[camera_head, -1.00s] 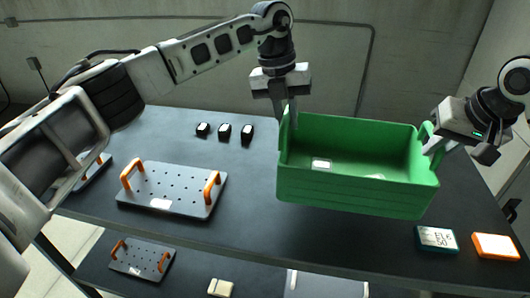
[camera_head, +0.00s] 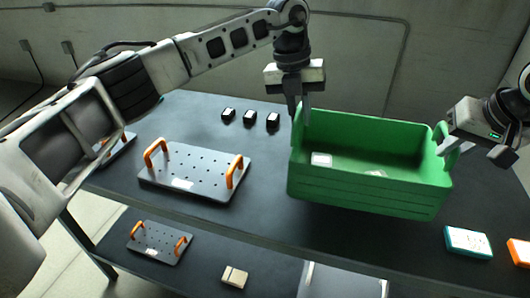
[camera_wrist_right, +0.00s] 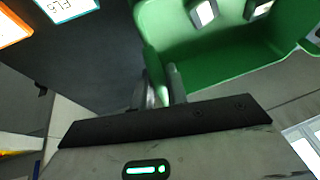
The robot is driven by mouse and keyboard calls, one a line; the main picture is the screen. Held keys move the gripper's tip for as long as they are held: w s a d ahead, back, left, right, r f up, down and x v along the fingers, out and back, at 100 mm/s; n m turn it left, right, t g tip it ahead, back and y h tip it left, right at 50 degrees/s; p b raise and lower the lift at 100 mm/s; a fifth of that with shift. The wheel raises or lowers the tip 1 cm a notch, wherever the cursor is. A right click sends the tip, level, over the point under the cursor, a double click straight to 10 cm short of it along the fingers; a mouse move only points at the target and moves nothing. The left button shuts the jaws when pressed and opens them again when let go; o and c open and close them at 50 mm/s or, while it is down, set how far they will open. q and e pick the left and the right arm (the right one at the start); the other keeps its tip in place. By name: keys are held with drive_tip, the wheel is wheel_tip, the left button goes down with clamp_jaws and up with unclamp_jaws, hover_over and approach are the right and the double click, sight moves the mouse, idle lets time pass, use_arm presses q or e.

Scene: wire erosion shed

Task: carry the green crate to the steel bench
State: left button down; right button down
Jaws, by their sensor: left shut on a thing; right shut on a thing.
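The green crate (camera_head: 365,192) is at the right of the head view, above or on the dark bench top; I cannot tell whether its base touches. It looks about level and holds a few small pale items. My left gripper (camera_head: 302,112) is shut on the crate's left end wall. My right gripper (camera_head: 447,148) is shut on its right end wall. In the right wrist view the crate (camera_wrist_right: 215,55) fills the upper right, with my right gripper's fingers (camera_wrist_right: 165,88) at its rim. The dark bench (camera_head: 270,170) may be the steel bench.
A perforated plate with orange handles (camera_head: 195,168) lies left of the crate. Several small black blocks (camera_head: 250,118) stand behind it. A teal-edged box (camera_head: 468,242) and an orange-edged box (camera_head: 519,252) lie at the front right. A lower shelf holds another plate (camera_head: 160,243) and a pale block (camera_head: 234,277).

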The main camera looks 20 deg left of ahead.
sight(442, 172)
use_arm(q)
drive_tip(key=shift+d+f, duration=0.1)
drive_tip(key=shift+f, duration=0.3)
use_arm(e)
drive_tip(key=shift+f, duration=0.3)
use_arm(q)
drive_tip(key=shift+f+b, duration=0.15)
drive_tip(key=shift+b, duration=0.15)
use_arm(e)
drive_tip(key=shift+f, duration=0.15)
